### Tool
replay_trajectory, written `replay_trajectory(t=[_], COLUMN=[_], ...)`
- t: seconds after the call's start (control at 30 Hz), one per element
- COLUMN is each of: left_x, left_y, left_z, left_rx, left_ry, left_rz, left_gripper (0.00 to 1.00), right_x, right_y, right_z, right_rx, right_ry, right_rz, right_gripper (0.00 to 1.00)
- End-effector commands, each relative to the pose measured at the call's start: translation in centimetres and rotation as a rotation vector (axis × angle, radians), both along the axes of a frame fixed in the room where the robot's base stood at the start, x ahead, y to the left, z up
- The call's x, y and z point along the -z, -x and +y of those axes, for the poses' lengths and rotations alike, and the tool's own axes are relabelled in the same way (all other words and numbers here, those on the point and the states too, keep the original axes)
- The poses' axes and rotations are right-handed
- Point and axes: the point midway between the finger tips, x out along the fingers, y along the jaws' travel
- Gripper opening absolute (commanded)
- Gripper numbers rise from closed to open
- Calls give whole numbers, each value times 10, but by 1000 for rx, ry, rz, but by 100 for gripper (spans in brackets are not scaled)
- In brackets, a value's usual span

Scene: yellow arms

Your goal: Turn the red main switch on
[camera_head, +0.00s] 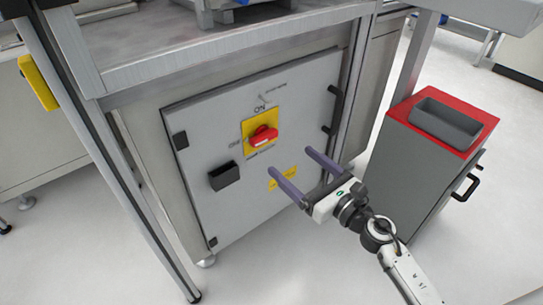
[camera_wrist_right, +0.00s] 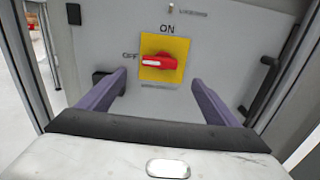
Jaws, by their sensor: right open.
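The red main switch (camera_head: 263,136) sits on a yellow plate (camera_head: 249,126) on the grey cabinet door. In the right wrist view the red switch handle (camera_wrist_right: 158,63) lies roughly level, pointing toward the OFF label at left; ON is printed above the plate. My right gripper (camera_head: 296,170) is open and empty, with its purple fingers spread in front of the door, below and to the right of the switch in the head view. In the wrist view its fingers (camera_wrist_right: 158,82) stand on either side below the switch, apart from it. My left gripper is not in view.
A workbench top (camera_head: 230,42) overhangs the cabinet. Metal posts flank the door.

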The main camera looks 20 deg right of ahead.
Motion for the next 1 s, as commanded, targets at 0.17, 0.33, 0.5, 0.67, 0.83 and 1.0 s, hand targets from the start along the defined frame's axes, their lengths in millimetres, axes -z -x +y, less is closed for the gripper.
replay_trajectory(t=[0.17,0.33,0.5,0.67,0.83,1.0], left_x=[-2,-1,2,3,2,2], left_y=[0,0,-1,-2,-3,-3], left_z=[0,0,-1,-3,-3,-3], left_rx=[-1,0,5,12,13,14], left_ry=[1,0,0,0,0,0], left_rz=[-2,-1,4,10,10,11], left_gripper=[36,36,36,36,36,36], right_x=[-3,-2,-1,0,0,0], right_y=[-21,-51,-78,-92,-96,-96], right_z=[8,19,29,34,35,35], right_rx=[-5,-5,-4,-3,-4,-4], right_ry=[25,22,19,20,20,20], right_rz=[-10,-10,-8,-7,-6,-6], right_gripper=[84,84,84,84,84,84])
